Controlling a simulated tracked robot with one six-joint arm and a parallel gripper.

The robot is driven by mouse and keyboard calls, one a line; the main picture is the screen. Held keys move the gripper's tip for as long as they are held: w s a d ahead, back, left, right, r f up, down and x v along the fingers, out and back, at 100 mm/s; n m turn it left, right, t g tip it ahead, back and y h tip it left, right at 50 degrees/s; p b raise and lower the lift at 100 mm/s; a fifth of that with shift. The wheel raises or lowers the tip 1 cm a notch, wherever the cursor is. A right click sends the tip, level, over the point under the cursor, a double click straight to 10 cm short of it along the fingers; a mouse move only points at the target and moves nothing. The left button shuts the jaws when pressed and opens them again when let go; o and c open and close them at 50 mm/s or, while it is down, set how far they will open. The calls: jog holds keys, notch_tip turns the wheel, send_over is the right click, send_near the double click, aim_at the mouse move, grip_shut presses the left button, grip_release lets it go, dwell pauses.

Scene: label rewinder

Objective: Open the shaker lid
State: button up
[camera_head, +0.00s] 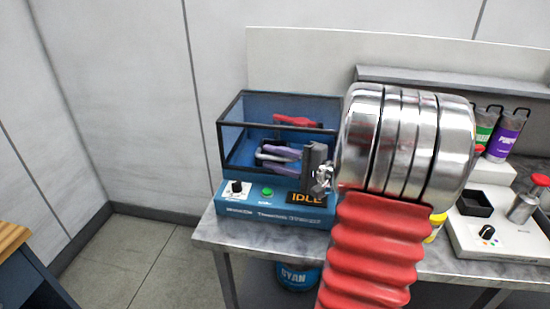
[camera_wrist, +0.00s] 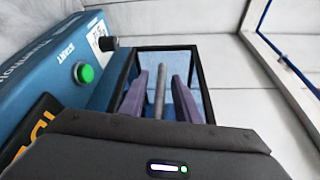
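The shaker is a blue machine (camera_head: 262,208) on the bench, with a green button and a display reading IDLE. Its lid (camera_head: 242,130) is a clear, dark-framed box that looks closed in the head view. A pale grey bar handle (camera_head: 268,158) is at the lid's front. My gripper (camera_head: 267,153) has purple fingers reaching to this handle. In the wrist view, the two fingers stand apart, one on each side of the grey bar (camera_wrist: 159,92), with visible gaps. The lid's dark frame (camera_wrist: 165,47) lies beyond them.
A red object (camera_head: 296,121) shows within the lid's outline. My arm hides the middle of the bench. Bottles (camera_head: 506,135) and a white device (camera_head: 490,232) stand at the right. A blue can labelled CYAN (camera_head: 297,276) is under the bench. The floor at left is clear.

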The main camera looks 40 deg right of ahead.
grip_shut()
dwell(0.5)
